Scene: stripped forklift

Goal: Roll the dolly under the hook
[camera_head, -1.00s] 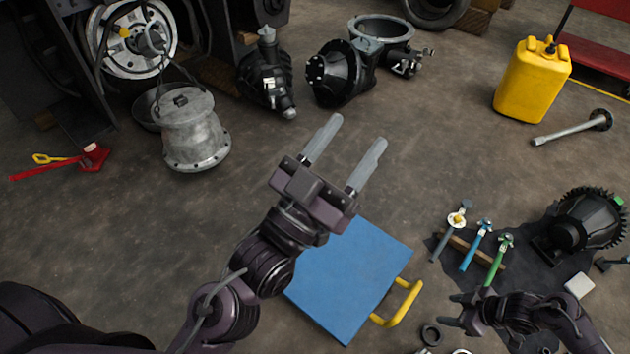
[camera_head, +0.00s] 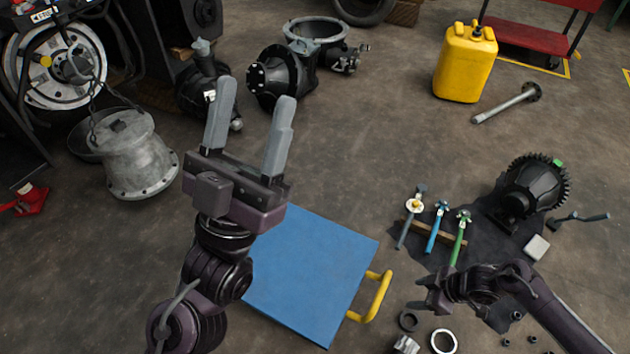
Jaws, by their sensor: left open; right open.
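The dolly is a flat blue platform (camera_head: 310,278) with a yellow handle (camera_head: 372,297) on its right side, on the concrete floor. My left gripper (camera_head: 252,97) is open and empty, its two grey fingers pointing up the picture. It is above the floor, and its wrist hides the dolly's upper left part. My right gripper (camera_head: 421,292) is open and empty, to the right of the yellow handle and apart from it.
Black housings (camera_head: 275,75) stand at the top, a yellow jerrycan (camera_head: 465,65) at the upper right. A dark mat with several tools and a toothed drum (camera_head: 535,185) lies right of the dolly. Loose rings (camera_head: 444,341) lie below it. The middle floor is clear.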

